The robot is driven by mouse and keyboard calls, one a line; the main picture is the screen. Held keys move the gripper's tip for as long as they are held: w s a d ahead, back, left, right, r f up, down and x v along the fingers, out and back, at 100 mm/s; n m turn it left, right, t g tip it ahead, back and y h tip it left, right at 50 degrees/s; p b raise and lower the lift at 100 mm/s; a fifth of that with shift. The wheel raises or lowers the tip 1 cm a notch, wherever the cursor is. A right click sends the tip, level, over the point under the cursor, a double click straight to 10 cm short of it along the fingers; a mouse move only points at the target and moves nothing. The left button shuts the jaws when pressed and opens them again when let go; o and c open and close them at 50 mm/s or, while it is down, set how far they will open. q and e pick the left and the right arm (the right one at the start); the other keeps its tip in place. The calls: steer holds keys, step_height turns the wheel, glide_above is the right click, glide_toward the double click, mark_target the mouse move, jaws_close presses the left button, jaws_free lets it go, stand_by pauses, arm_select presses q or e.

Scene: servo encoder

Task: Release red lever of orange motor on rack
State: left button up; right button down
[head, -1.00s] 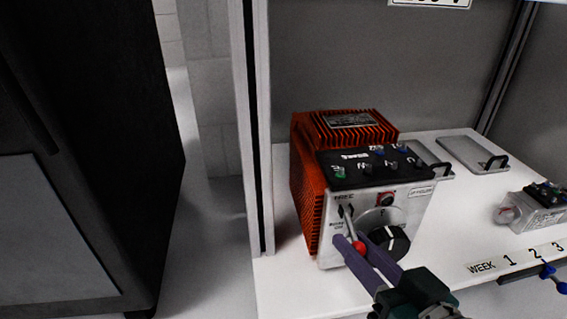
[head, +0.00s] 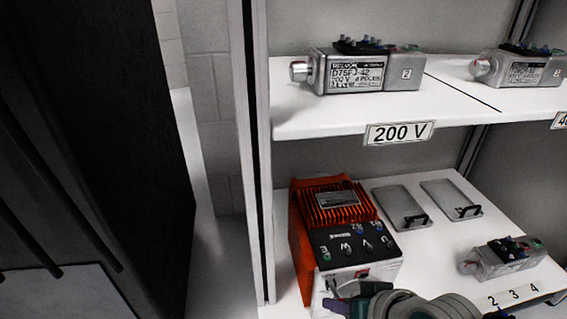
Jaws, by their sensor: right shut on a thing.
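The orange motor (head: 335,200), with a finned top, a black connector strip and a pale front panel, stands on the lower rack shelf. My right gripper (head: 343,291) is at the front panel, low in the head view. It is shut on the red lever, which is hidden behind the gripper. The dial and lower front of the motor are also covered or out of frame. My left gripper is not in view.
Two grey plates with black handles (head: 401,207) (head: 451,199) lie right of the motor. A silver motor (head: 503,258) sits further right. The upper shelf, labelled 200 V (head: 399,133), bears silver motors (head: 348,70). A rack post (head: 258,150) stands at left.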

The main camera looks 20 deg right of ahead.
stand_by(0.6)
steer(key=c, duration=1)
jaws_free()
steer(key=shift+r, duration=0.1)
steer(key=shift+p+v, duration=4.55)
steer(key=shift+v, duration=0.35)
steer(key=shift+w+r, duration=0.15)
